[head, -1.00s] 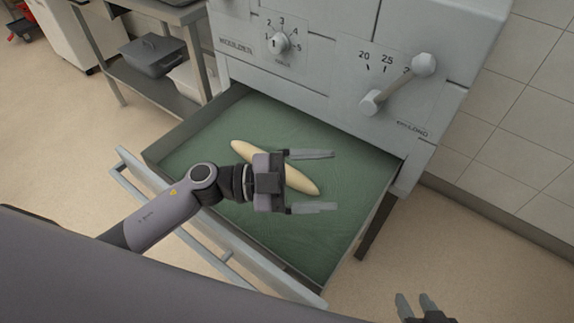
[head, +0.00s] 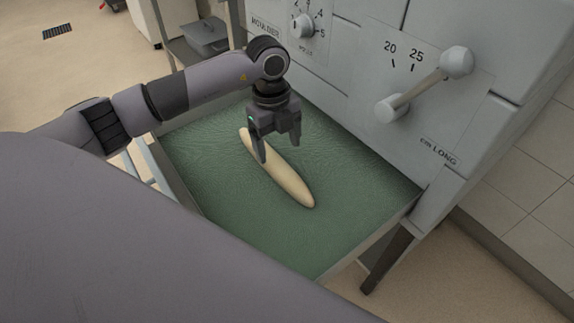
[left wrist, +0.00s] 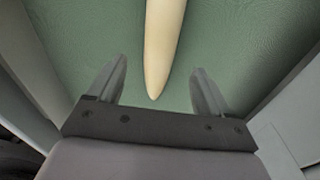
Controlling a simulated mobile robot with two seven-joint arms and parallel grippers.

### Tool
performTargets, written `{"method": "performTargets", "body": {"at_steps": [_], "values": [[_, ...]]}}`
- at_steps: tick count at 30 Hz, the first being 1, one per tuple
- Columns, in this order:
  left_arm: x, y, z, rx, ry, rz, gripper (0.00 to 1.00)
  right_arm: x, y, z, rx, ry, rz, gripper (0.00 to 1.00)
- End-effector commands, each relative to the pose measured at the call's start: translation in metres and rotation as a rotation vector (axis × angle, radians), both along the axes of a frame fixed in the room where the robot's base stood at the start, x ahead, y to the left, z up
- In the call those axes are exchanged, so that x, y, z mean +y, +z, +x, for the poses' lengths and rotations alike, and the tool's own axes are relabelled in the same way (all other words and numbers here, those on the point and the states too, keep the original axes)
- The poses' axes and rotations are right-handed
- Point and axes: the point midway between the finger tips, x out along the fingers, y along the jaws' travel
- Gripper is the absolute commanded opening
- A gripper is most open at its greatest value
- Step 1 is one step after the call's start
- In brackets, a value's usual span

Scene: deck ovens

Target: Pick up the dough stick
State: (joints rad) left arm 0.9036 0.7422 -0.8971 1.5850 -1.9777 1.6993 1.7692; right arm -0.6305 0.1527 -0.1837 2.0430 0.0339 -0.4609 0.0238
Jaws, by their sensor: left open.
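A pale, tapered dough stick (head: 287,183) lies on the green bottom of the open drawer in the head view. My left gripper (head: 280,152) points down over its upper left part, fingers apart. The left wrist view shows the gripper (left wrist: 158,92) open and empty, with one finger to each side of the dough stick's (left wrist: 161,50) near end. The stick does not visibly touch either finger. Its far end is out of that view. My right gripper is not in view.
A dark lidded container (head: 206,38) sits on a shelf at the upper left.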

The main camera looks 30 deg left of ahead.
Motion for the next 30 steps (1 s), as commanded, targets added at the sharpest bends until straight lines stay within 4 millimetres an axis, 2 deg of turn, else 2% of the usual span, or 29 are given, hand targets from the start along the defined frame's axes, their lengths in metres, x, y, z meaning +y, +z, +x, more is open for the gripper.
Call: {"method": "performTargets", "body": {"at_steps": [3, 6, 14, 22, 30], "values": [[0.017, 0.003, 0.004, -0.006, 0.046, 0.067, 0.80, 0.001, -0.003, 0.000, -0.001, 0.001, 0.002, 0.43], [0.021, 0.000, 0.005, -0.005, 0.059, 0.086, 0.80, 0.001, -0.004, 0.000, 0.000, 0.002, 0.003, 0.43], [0.023, -0.023, 0.005, -0.005, 0.059, 0.085, 0.80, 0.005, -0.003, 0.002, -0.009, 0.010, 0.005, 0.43], [0.027, -0.062, 0.007, -0.004, 0.056, 0.082, 0.80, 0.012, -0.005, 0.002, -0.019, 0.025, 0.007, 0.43], [0.028, -0.067, 0.008, -0.006, 0.056, 0.082, 0.80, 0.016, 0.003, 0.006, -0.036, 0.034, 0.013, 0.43]]}}
